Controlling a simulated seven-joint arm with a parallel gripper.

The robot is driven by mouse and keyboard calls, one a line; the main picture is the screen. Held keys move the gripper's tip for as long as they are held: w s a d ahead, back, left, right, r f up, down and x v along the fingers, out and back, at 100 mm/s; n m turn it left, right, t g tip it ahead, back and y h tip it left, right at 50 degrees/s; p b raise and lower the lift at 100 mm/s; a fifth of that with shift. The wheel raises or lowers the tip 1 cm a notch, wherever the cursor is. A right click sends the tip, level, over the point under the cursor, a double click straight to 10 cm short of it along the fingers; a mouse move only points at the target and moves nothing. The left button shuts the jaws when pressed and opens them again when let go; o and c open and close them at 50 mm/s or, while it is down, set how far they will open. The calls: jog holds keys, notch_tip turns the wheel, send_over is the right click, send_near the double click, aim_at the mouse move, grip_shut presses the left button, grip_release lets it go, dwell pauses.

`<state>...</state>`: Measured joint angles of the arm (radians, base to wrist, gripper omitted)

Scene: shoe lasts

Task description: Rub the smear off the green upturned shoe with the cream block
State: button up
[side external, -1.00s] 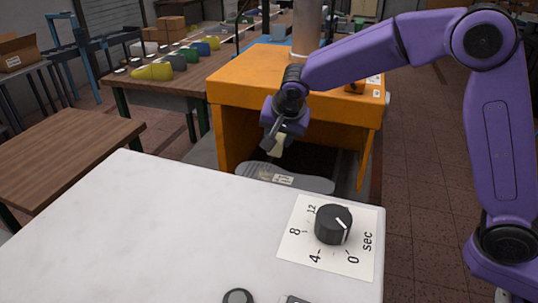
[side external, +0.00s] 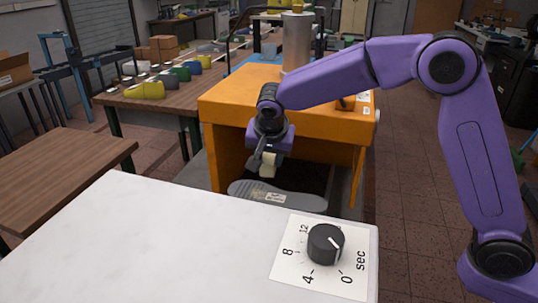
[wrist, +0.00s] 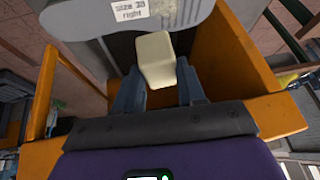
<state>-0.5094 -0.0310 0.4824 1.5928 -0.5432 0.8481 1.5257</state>
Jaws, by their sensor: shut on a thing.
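A grey shoe sole (side external: 245,190) faces up inside the open orange box, with a white label on it. In the wrist view the sole (wrist: 85,18) spans the top, and its label reads "Size 38 right". No green shows on this shoe. My gripper (wrist: 157,78) is shut on the cream block (wrist: 154,52), whose far end sticks out past the fingers. In the side view the gripper (side external: 264,166) holds the block just above the sole; I cannot tell whether they touch.
The orange box (side external: 215,110) has a roof and side walls close around my gripper. A white table (side external: 130,235) with a black dial (side external: 326,244) stands in front. A brown table (side external: 60,165) is at left. Several coloured shoe forms line the bench behind.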

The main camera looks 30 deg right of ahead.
aim_at(269, 173)
notch_tip(269, 173, down, 7)
jog(key=shift+f, duration=0.15)
jog(key=shift+w+a, duration=1.45)
jog(key=shift+s+d, duration=1.2)
jog(key=shift+d, duration=0.05)
jog(key=shift+s+d+r, duration=0.1)
jog(key=shift+s+r, duration=0.05)
jog(key=shift+r, duration=0.4)
jog(key=shift+s+d+r, duration=0.1)
jog(key=shift+r, duration=3.35)
